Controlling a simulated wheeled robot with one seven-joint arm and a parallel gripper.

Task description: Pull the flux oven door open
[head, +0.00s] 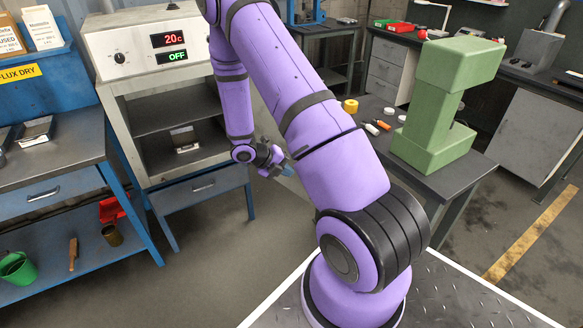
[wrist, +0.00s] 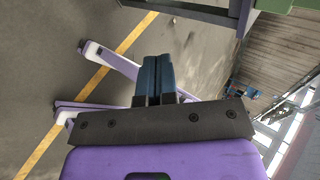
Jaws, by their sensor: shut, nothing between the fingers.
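The flux oven (head: 118,62) is a pale grey box on the left, with a black knob and a display reading 20 and OFF. Its front stands open, and a shelf and a small metal item (head: 185,139) show inside. A pale panel, seemingly the door (head: 266,125), stands out from the oven's right side, largely hidden behind my arm. My gripper (head: 289,171) is low, right of the oven opening, by that panel; contact cannot be told. In the wrist view, its blue fingers (wrist: 155,78) are together and empty over the floor.
A blue bench (head: 48,165) stands left of the oven. A blue-framed drawer (head: 205,187) is below the opening. A dark table (head: 455,172) with a green C-shaped block (head: 445,100) stands at right. Floor in front of the oven is clear.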

